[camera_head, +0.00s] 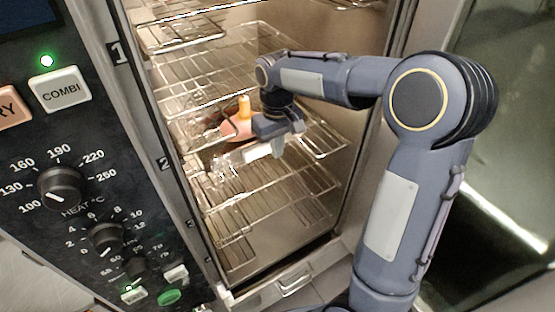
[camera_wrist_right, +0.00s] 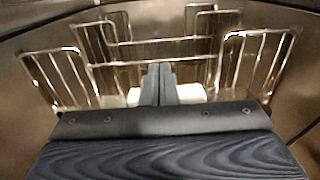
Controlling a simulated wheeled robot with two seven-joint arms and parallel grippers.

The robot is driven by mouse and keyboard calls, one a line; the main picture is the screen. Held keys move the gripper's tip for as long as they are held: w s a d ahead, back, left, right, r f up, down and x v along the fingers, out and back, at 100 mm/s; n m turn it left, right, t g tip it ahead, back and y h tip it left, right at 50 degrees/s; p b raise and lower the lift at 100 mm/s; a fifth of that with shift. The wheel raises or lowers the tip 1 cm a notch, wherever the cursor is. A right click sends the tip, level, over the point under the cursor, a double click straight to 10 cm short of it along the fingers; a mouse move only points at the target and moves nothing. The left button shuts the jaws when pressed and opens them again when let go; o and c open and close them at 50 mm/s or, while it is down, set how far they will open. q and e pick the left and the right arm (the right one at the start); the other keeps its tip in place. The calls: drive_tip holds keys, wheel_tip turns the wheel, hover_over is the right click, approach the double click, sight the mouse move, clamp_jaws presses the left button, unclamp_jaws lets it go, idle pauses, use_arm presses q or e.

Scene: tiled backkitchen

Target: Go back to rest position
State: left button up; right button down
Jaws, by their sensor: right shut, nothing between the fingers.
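My right arm reaches into the open oven. My right gripper (camera_head: 262,151) is inside the oven, near the middle wire rack. In the right wrist view its two fingers (camera_wrist_right: 158,84) are together with nothing between them. A reddish-brown piece with an orange upright part (camera_head: 244,107) sits on a rack just behind the gripper, partly hidden by it. I cannot tell exactly what it is or whether the gripper touches it. My left gripper is not in view.
Several wire racks (camera_head: 310,185) are stacked in the oven cavity, close around my right forearm. The oven's control panel (camera_head: 85,190), with knobs and lit buttons, stands at the left. The oven's door frame (camera_head: 375,165) edges the opening on the right, beside my arm.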

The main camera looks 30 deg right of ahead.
drive_tip(key=s+r+m+t+y, duration=0.1)
drive_tip(key=s+r+t+y, duration=0.3)
drive_tip(key=s, duration=0.8)
drive_tip(key=s+a+f+m+t, duration=0.1)
drive_tip(key=s+a+f, duration=0.2)
drive_tip(key=s, duration=0.8)
drive_tip(key=shift+a+m+t, duration=0.3)
drive_tip(key=shift+a+m, duration=0.1)
drive_tip(key=shift+a, duration=0.5)
